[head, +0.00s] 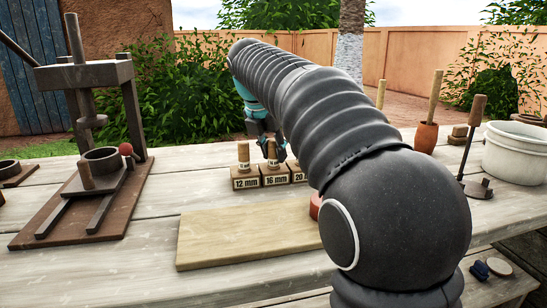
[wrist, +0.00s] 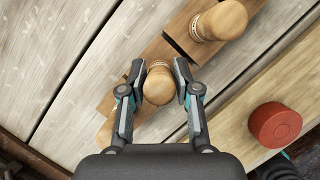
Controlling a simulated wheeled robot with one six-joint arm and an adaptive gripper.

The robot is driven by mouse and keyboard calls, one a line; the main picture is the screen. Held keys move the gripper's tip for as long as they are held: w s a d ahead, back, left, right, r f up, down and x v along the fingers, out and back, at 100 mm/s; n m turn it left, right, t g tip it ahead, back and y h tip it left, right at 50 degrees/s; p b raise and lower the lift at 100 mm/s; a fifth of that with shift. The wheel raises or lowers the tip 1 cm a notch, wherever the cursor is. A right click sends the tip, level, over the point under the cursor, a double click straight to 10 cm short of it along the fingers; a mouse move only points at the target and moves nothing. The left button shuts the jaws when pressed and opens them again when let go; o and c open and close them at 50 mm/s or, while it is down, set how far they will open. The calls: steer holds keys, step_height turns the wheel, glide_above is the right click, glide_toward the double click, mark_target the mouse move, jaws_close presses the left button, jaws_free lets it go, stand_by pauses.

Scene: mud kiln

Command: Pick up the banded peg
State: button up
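Several pale wooden pegs with printed bands stand in dark wooden blocks marked 12 mm, 16 mm and 20 mm. My gripper (wrist: 158,78) points down over the blocks with its fingers apart. In the wrist view, a banded peg (wrist: 158,88) is between the fingertips, with a small gap showing on each side. In the head view this seems to be the peg (head: 272,152) in the 16 mm block (head: 274,180). Another banded peg (wrist: 222,20) stands at the upper right in the wrist view. The 12 mm peg (head: 243,155) stands left of my gripper.
A bare plank (head: 235,245) lies in front of the blocks. A red round piece (wrist: 275,125) sits on it near the right end. A wooden press (head: 95,165) stands left. A white tub (head: 515,155) and upright-handled tools stand right.

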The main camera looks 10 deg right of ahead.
jaws_close()
step_height(320, 180, up, 8)
steer(key=shift+f+p, duration=0.1)
steer(key=shift+p, duration=1.15)
steer(key=shift+r, duration=1.1)
steer(key=shift+c, duration=0.3)
jaws_free()
jaws_close()
